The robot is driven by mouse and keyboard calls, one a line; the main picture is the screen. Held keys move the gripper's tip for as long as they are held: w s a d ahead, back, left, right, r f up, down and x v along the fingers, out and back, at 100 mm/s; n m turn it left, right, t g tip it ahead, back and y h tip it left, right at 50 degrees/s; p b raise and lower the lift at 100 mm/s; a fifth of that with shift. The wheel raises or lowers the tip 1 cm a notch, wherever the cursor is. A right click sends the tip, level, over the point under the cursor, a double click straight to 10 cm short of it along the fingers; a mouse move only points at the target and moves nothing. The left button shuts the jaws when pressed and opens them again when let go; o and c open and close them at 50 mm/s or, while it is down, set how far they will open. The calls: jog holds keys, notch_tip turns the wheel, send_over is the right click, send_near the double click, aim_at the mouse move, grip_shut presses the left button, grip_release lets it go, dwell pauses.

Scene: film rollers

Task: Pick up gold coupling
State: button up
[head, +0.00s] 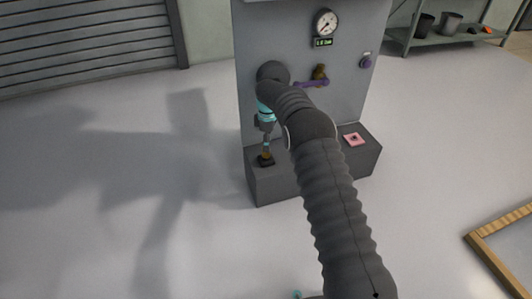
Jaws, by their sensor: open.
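A small gold-brown piece (267,155), which looks like the gold coupling, stands on a small black base on the left part of the grey ledge. My gripper (266,149) points down right above this piece, with its fingertips close to its top. The fingers are open. I cannot tell whether they touch the piece or reach around it. My dark ribbed arm crosses the middle of the view and hides part of the ledge.
A grey panel (345,100) rises behind the ledge (283,186). It bears a round gauge (326,23), a brass fitting (319,72) with a purple lever (312,84), and a purple knob (366,62). A pink square piece (354,139) lies on the ledge's right. Floor left is clear.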

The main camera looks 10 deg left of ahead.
jog(key=f, duration=0.5)
jog(key=shift+s+a+f+b, duration=0.1)
jog(key=shift+s+a+b, duration=0.05)
jog(key=shift+s+b, duration=0.15)
grip_shut()
jog(key=shift+r, duration=0.5)
notch_tip(320, 180, up, 3)
jog(key=shift+r, duration=0.1)
jog(key=s+d+r, duration=0.1)
jog(key=d+r, duration=0.2)
jog(key=d, duration=0.2)
jog(key=s+d+r+p, duration=0.1)
jog(key=d+r, duration=0.3)
jog(key=d, duration=0.2)
jog(key=shift+s+d, duration=0.15)
jog(key=shift+d, duration=0.1)
